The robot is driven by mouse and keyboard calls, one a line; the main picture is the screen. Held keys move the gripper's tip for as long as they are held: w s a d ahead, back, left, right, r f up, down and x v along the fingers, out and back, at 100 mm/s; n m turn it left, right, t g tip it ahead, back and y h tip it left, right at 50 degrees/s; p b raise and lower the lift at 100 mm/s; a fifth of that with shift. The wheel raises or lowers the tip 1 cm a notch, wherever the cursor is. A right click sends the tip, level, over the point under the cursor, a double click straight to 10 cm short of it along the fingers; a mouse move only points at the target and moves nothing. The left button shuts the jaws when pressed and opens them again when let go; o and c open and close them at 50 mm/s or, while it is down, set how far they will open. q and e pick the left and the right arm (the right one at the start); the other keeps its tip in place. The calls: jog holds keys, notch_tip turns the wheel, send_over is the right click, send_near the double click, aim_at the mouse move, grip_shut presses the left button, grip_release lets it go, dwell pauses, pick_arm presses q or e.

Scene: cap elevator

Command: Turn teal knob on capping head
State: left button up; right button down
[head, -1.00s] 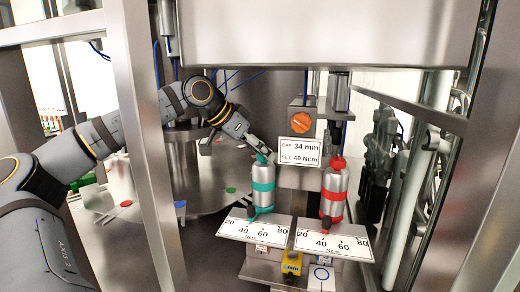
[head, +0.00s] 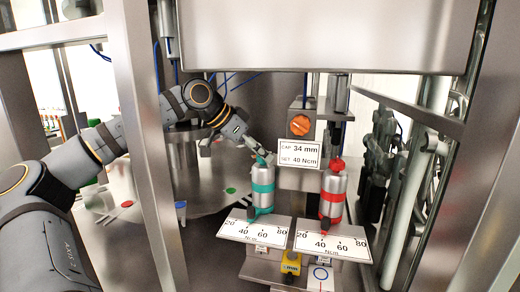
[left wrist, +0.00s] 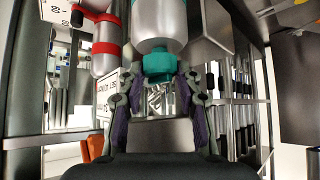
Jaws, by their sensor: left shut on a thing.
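The teal-banded capping head (head: 262,190) hangs left of the red-banded one, above a white dial plate (head: 237,229) marked 20 to 80 Ncm. Its pointer tip is over the plate between 40 and 60. The teal knob (head: 263,158) is at the top of this head and partly hidden by my left gripper (head: 258,150), which reaches in from the upper left. In the left wrist view, the fingers of my left gripper (left wrist: 158,92) close around the teal knob (left wrist: 159,67) from both sides. My right gripper is not in view.
The red-banded head (head: 333,195) stands close on the right with its own dial plate (head: 350,243). A sign (head: 298,154) reads cap 34 mm, set 40 Ncm. An orange knob (head: 299,125) is above it. A metal post (head: 146,150) stands in front of my left arm.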

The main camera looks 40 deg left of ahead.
pick_arm(q)
jog(key=m+h+p, duration=0.1)
jog(key=m+p, duration=0.1)
jog(key=p, duration=0.1)
jog(key=shift+w+r+g+h, duration=0.1)
jog(key=shift+r+g+h, duration=0.25)
jog(key=shift+g+h, duration=0.05)
jog(key=m+g+h+p, duration=0.1)
jog(key=p, duration=0.2)
jog(key=m+g+h+p, duration=0.1)
jog(key=m+p, duration=0.1)
jog(key=p, duration=0.2)
jog(key=m+p, duration=0.2)
jog(key=p, duration=0.1)
jog(key=shift+w+a+g+h, duration=0.15)
jog(key=shift+a+g+h, duration=0.15)
jog(key=shift+g+h, duration=0.1)
jog(key=shift+f+m+g+p, duration=0.3)
jog(key=shift+m+p, duration=0.3)
jog(key=shift+p, duration=0.3)
jog(key=o, duration=1.1)
jog(key=shift+o, duration=0.2)
jog(key=v, duration=0.7)
jog(key=shift+a, duration=0.3)
